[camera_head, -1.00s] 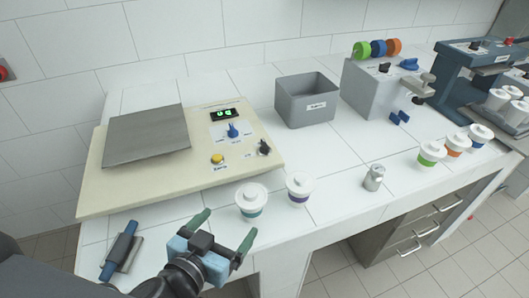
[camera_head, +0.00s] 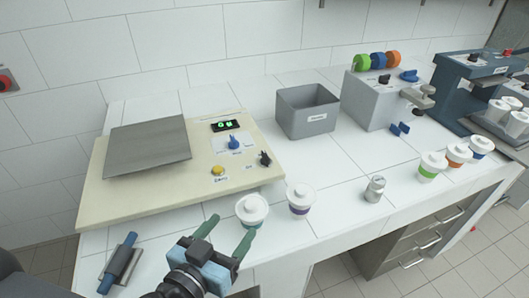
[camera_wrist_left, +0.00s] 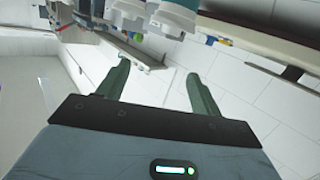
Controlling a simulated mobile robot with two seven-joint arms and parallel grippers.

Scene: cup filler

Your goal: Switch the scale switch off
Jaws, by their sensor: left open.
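The beige scale (camera_head: 110,195) stands at the left of the counter with a grey metal plate (camera_head: 147,147) on it. Its small display (camera_head: 226,126) is lit with green digits. A blue knob (camera_head: 233,142), a yellow button (camera_head: 218,170) and a black knob-like switch (camera_head: 265,158) sit on its right part. The labels are too small to read, as is the black switch's setting. My right gripper is not in view.
Two lidded white cups, teal-banded (camera_head: 252,210) and purple-banded (camera_head: 300,199), stand near the scale's front right corner, close to my left gripper. A blue-handled tool (camera_head: 120,262) lies at front left. A grey bin (camera_head: 307,110) and a metal canister (camera_head: 375,188) stand further right.

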